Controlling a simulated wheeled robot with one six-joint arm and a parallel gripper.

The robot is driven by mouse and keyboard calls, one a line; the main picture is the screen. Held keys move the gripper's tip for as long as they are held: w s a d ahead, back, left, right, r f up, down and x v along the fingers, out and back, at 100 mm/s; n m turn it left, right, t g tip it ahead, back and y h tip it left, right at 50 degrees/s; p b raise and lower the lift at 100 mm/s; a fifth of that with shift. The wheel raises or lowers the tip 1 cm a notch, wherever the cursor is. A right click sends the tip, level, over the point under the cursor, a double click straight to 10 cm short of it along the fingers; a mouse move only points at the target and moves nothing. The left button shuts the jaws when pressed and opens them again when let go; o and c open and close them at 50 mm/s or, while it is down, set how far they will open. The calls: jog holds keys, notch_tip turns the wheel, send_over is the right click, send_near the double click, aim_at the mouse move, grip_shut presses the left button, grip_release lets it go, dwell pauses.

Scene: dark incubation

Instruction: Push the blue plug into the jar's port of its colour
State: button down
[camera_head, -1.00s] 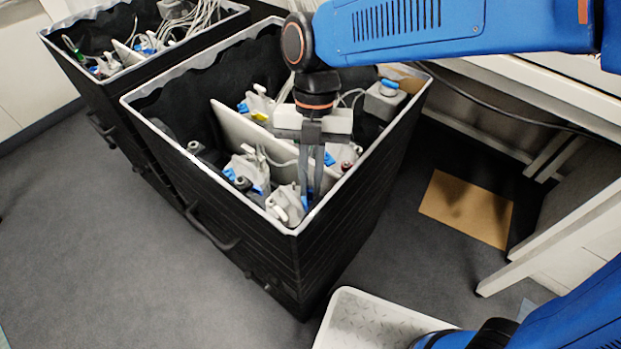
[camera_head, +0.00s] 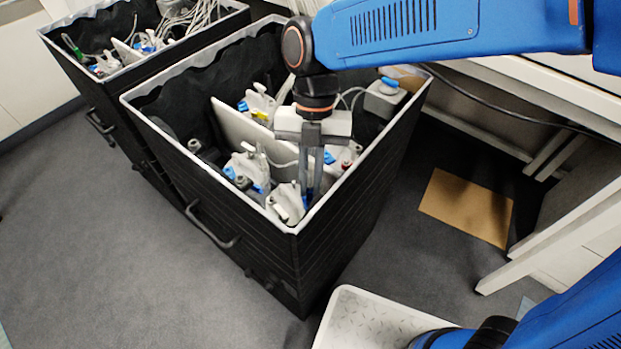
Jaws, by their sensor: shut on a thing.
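My gripper (camera_head: 311,200) reaches down into the near corner of the large black bin, with its two long grey fingers close together. A small blue piece, seemingly the blue plug (camera_head: 307,202), shows between the fingertips, and the fingers are shut on it. A pale grey-white jar (camera_head: 285,203) stands just left of the fingertips, close against the bin's corner. The fingers hide part of this area. I cannot tell whether the plug touches the jar, and its blue port cannot be made out.
Other pale jars with blue parts (camera_head: 247,170) stand in the bin (camera_head: 298,229) beside a white divider (camera_head: 235,125). The bin's rim is close around my gripper. A second bin (camera_head: 75,75) stands left. A white tray (camera_head: 365,318) and cardboard (camera_head: 467,207) are outside.

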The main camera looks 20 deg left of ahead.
jog(key=shift+f, duration=0.45)
jog(key=c, duration=1.7)
grip_release()
jog(key=shift+c, duration=0.2)
jog(key=v, duration=1.7)
jog(key=shift+w+r, duration=0.2)
